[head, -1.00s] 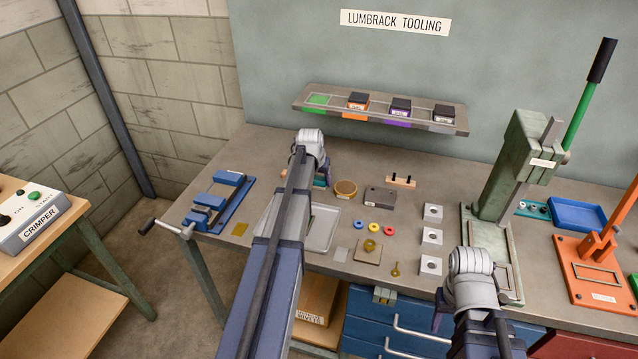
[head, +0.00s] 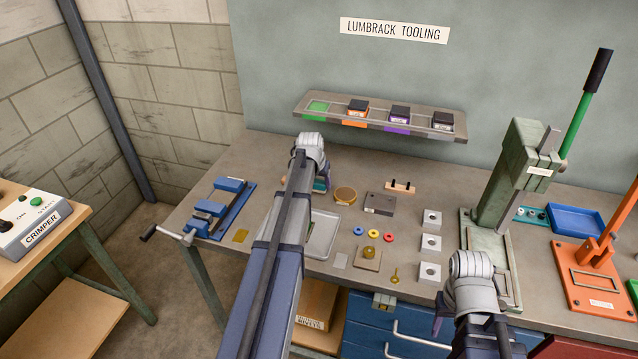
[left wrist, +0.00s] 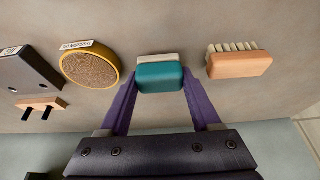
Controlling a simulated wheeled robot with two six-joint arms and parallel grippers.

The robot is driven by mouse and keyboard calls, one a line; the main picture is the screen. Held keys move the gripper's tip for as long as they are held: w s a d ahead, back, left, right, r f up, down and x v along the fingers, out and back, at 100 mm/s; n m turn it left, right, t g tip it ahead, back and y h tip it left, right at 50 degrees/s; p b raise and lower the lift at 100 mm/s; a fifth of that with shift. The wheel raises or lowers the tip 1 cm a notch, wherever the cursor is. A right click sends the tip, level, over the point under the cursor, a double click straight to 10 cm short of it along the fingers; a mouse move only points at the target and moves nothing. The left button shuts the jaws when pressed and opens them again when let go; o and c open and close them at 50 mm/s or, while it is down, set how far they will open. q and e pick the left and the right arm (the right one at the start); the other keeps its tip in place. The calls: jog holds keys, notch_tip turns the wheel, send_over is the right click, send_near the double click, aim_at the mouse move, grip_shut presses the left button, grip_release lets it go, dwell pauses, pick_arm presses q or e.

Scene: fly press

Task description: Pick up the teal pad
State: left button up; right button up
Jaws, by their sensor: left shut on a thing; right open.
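The teal pad (left wrist: 160,78) is a rounded teal block with a cream layer behind it, seen in the left wrist view. My left gripper (left wrist: 161,84) has its two purple fingers on either side of the pad and is shut on it. I cannot tell whether the pad touches the bench. In the head view my left wrist covers most of the pad, and only a bit of teal (head: 321,185) shows. My right gripper (head: 438,325) is low in the head view at the bench's front edge, mostly hidden by its wrist; it is open, away from the pad.
A salmon brush (left wrist: 240,64) and a round yellow-rimmed brown disc (left wrist: 91,68) flank the pad. A grey tray (head: 322,236) lies nearer the bench front. A blue vise (head: 219,208) stands left, a green press (head: 503,190) right. A shelf (head: 380,120) hangs behind.

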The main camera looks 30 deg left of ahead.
aim_at(319, 181)
pick_arm(q)
notch_tip(319, 181, up, 9)
jog(key=p, duration=0.8)
pick_arm(e)
notch_tip(319, 181, up, 9)
pick_arm(q)
jog(key=shift+f, duration=0.15)
pick_arm(e)
jog(key=shift+f, duration=0.15)
